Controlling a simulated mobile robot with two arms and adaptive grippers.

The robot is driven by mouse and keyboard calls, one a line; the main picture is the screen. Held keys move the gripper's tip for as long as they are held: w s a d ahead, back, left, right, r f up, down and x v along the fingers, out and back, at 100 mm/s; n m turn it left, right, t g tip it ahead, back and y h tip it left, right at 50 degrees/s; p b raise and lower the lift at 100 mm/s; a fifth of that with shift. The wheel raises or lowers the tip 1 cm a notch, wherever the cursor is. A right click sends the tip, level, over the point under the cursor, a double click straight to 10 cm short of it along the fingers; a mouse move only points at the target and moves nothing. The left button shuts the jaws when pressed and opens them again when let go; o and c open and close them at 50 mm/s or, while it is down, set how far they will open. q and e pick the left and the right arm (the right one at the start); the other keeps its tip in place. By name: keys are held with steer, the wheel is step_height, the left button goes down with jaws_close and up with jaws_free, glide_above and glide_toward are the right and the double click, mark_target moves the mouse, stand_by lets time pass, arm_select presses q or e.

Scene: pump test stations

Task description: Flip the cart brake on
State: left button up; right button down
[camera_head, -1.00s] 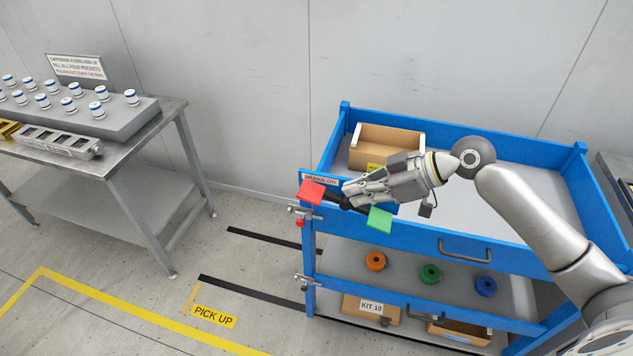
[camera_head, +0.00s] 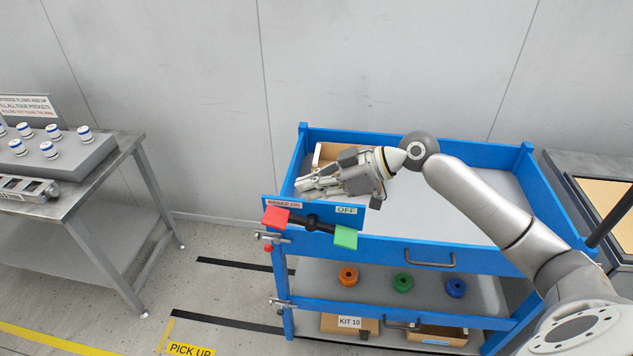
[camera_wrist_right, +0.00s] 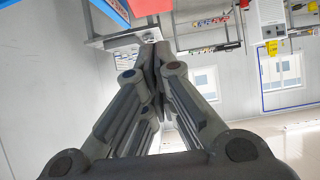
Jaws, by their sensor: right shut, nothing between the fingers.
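The brake lever on the blue cart (camera_head: 398,251) is a black bar with a red pad (camera_head: 275,217) at its left end and a green pad (camera_head: 346,237) at its right. It is mounted on a blue panel labelled BRAKE ON above the red pad and OFF above the green one. My right gripper (camera_head: 302,186) is shut and empty, just above the panel's top edge, apart from both pads. In the right wrist view its fingers meet (camera_wrist_right: 152,52), with a red edge at the top. My left gripper is not in view.
The cart's top holds an open cardboard box (camera_head: 325,152); its middle shelf has orange, green and blue rings. Another bench (camera_head: 590,190) is at right. Floor between table and cart is open, with black strips.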

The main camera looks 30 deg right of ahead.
steer(key=p, duration=0.2)
glide_above(285, 219)
step_height(285, 219, down, 2)
step_height(285, 219, down, 4)
steer(key=shift+s+r+p, duration=0.1)
steer(key=shift+s+p, duration=0.05)
steer(key=shift+p, duration=0.6)
steer(key=shift+f, duration=0.55)
steer(key=shift+a, duration=0.1)
